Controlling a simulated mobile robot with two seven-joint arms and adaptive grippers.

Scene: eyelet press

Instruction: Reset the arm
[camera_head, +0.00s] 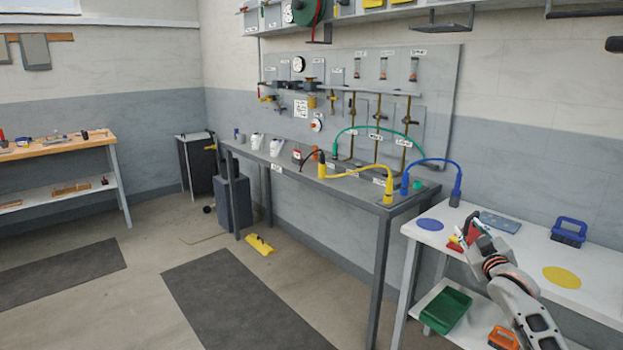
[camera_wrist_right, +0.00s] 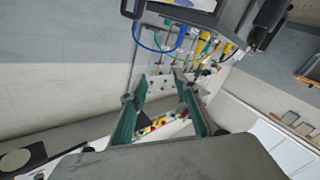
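My right arm comes in from the lower right in the head view, over the white table (camera_head: 575,286). My right gripper (camera_head: 472,230) is above the table's left part. In the right wrist view its two teal fingers stand apart, with a clear gap between the tips (camera_wrist_right: 161,78). I see nothing held between them. A red object (camera_head: 455,246) shows just beside or behind the gripper in the head view; I cannot tell its shape. My left gripper is not in view.
The white table also bears a blue-handled case (camera_head: 569,231), a blue disc (camera_head: 430,224) and a yellow disc (camera_head: 562,277). A green bin (camera_head: 446,311) sits on its lower shelf. The grey bench (camera_head: 330,186) carries yellow and blue hoses before a wall panel. Floor in front is mostly clear.

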